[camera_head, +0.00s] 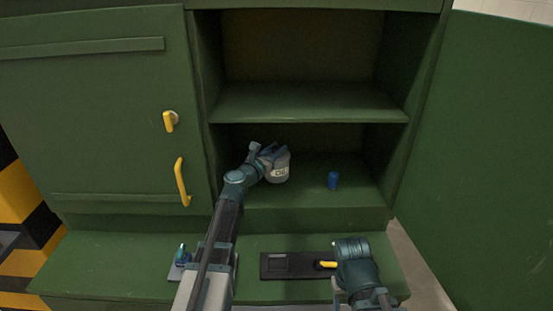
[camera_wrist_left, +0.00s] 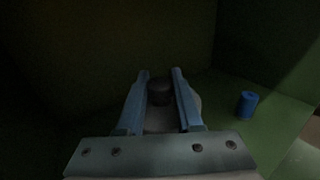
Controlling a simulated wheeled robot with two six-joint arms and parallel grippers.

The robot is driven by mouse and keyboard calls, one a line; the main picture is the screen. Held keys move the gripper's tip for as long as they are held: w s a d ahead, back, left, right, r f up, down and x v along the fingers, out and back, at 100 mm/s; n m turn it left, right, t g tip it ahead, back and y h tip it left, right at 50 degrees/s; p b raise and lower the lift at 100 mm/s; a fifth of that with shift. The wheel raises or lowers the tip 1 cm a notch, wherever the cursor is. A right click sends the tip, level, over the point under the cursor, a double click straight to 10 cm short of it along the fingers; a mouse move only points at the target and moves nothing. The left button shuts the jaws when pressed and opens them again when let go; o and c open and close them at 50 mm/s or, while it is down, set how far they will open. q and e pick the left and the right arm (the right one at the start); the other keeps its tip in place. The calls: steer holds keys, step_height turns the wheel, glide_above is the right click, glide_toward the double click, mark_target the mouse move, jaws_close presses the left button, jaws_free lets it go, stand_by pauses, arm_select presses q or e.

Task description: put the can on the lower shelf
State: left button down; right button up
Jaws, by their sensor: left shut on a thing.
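The can (camera_head: 278,170) is pale grey with an oil label. It is inside the lower compartment of the green cabinet, above or on the lower shelf (camera_head: 300,211); I cannot tell whether it touches the floor there. My left gripper (camera_head: 269,153) reaches in from the left and is shut on the can at its top. In the left wrist view the dark cap of the can (camera_wrist_left: 160,91) sits between the two blue fingers, with the pale body partly hidden below. My right arm shows at the bottom right; its fingers are not clearly visible.
A small blue cylinder (camera_head: 333,180) stands on the lower shelf right of the can, also in the left wrist view (camera_wrist_left: 247,104). The upper shelf (camera_head: 306,103) is empty. The right door (camera_head: 490,150) is open. A black plate (camera_head: 287,266) lies on the front ledge.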

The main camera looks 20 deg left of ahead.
arm_select(q)
steer(key=shift+f+b, duration=1.4)
steer(key=shift+f, duration=0.35)
steer(key=shift+f, duration=0.2)
steer(key=c, duration=0.6)
jaws_free()
steer(key=shift+o, duration=0.2)
steer(key=shift+r, duration=0.15)
steer(key=shift+s+r, duration=0.1)
steer(key=shift+s, duration=0.15)
steer(key=v, duration=1.1)
steer(key=shift+s+a, duration=0.2)
steer(key=shift+s, duration=0.1)
